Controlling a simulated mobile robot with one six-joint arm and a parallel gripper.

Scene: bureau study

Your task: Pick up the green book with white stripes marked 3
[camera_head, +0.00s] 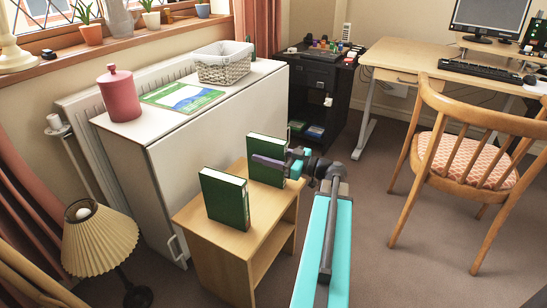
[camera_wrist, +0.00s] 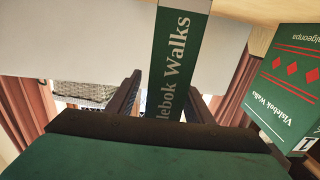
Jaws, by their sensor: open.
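Two green books stand upright on a small wooden table. The rear book (camera_head: 266,150) is at my gripper (camera_head: 283,162), with one finger across its front cover. In the wrist view, this book's green spine (camera_wrist: 178,60) shows white lettering and a pale band, and it lies between the two open fingers (camera_wrist: 160,95) of my gripper. I see no number on it; its lower part is hidden behind the gripper body. The other book (camera_head: 225,199) stands nearer the camera; in the wrist view (camera_wrist: 285,85) it has red diamonds and a 1.
The table top (camera_head: 254,214) is bare around the books. A lamp (camera_head: 99,240) is at left, and a wooden chair (camera_head: 470,150) at right.

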